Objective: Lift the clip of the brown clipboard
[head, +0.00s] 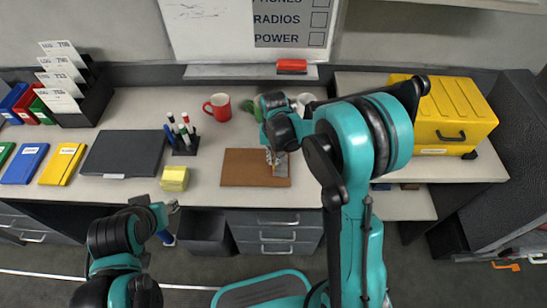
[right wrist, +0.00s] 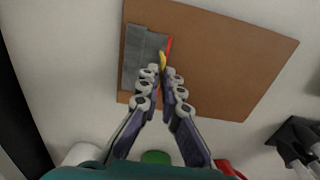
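The brown clipboard (head: 240,168) lies flat on the counter in the head view. It also shows in the right wrist view (right wrist: 225,60). Its grey clip (right wrist: 137,55) is at the board's right end in the head view (head: 281,168). My right gripper (head: 272,158) is over the clip end. In the right wrist view, its fingertips (right wrist: 161,71) are close together at the clip's edge, beside small yellow and red strips. Whether they touch or grip the clip cannot be told. My left gripper (head: 174,207) is low, near the counter's front edge, away from the clipboard.
A yellow block (head: 175,179) stands left of the clipboard. A pen holder (head: 185,142) and red mug (head: 218,107) are behind. A yellow case (head: 440,115) stands right of my right arm. Binders and a card rack are at left.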

